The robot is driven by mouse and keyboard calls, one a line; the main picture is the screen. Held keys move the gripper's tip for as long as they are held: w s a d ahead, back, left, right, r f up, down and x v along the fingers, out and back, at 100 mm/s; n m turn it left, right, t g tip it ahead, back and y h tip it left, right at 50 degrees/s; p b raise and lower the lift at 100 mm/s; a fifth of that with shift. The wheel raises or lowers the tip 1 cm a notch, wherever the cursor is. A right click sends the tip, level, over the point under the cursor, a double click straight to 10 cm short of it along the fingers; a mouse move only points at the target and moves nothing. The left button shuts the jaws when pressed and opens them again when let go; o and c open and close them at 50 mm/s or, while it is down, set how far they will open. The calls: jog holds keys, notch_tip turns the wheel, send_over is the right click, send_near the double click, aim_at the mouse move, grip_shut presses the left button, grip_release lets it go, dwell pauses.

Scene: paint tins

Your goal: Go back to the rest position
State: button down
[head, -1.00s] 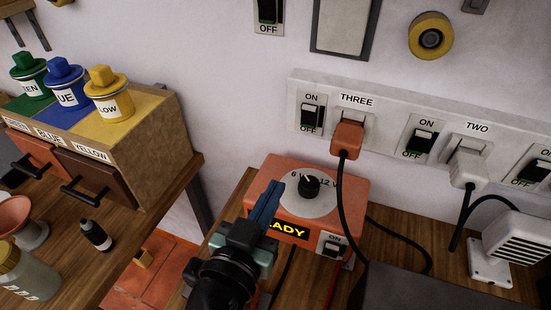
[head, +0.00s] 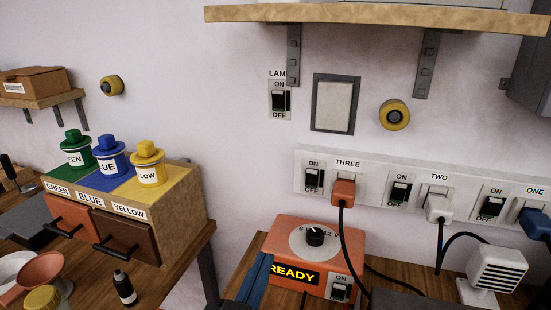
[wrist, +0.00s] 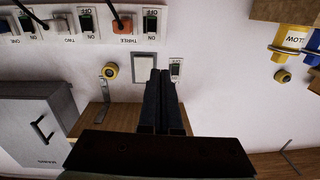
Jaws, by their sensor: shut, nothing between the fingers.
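My gripper (head: 250,284) shows at the bottom of the head view, its dark blue fingers in front of the left side of the orange power box. It is shut and empty. In the wrist view my gripper (wrist: 160,78) shows its two dark fingers together, pointing at the wall and clear of the sockets. The orange box (head: 318,245) has a round dial, a lit READY display and a switch. The rest of my arm is out of the head view.
A wall strip (head: 372,185) holds switches and plugs with hanging cables. A wooden shelf (head: 375,17) juts out above. Green, blue and yellow tins (head: 147,165) stand on a drawer box (head: 181,220) at left. A white slotted device (head: 495,275) stands at right.

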notch_tip(320, 180, up, 8)
jog(key=w+t+p, duration=0.1)
jog(key=w+t, duration=0.1)
jog(key=w, duration=0.1)
jog(key=s+d+r+n+t+y+p, duration=0.1)
jog(key=s+r+t, duration=0.3)
jog(key=r, duration=1.2)
jog(key=s+d+r+n+t+y+p, duration=0.1)
jog(key=s+r+n+t+y+p, duration=0.1)
jog(key=r, duration=1.5)
jog(key=s+t+y+p, duration=0.1)
jog(key=s+t+p, duration=0.1)
jog(key=s, duration=0.1)
jog(key=shift+s+d+r+n+y, duration=0.2)
jog(key=shift+s+r+n+y, duration=0.1)
jog(key=shift+s, duration=0.1)
